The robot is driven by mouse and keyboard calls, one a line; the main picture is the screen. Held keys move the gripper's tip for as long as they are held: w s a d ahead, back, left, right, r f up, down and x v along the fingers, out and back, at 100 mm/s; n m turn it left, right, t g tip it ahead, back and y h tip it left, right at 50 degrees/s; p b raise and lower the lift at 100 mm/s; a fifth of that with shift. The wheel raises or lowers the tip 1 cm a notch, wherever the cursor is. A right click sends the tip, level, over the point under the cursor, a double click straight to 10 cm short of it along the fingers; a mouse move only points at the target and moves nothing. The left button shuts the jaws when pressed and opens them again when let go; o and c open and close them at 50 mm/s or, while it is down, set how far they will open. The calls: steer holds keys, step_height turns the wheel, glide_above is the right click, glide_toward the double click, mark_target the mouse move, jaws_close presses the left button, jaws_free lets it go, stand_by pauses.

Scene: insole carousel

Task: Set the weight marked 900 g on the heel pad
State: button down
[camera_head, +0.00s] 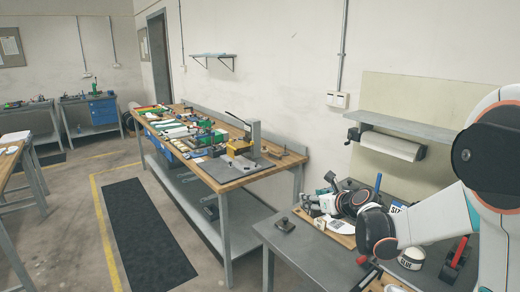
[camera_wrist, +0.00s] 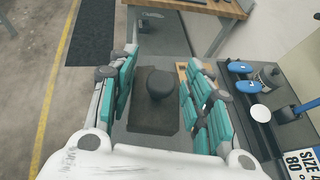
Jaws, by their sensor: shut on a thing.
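My gripper (camera_head: 318,204) is over the left end of the grey bench in the head view. In the wrist view its teal-padded fingers (camera_wrist: 160,75) stand apart on either side of a dark, round-knobbed piece with a square base (camera_wrist: 155,118). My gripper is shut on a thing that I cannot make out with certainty. I can read no 900 g marking, and I cannot tell which surface is the heel pad.
A wooden board (camera_wrist: 183,72) lies close beside the right finger. Blue-topped pieces (camera_wrist: 240,67) and a "SIZE" sign (camera_wrist: 300,160) stand further right. A glue pot (camera_head: 412,258) and a red-handled tool (camera_head: 459,252) are on the bench's right. A long cluttered workbench (camera_head: 250,176) stands behind.

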steer(key=s+m+h, duration=0.1)
steer(key=s, duration=1.3)
steer(key=shift+s+f, duration=0.2)
steer(key=shift+f, duration=0.25)
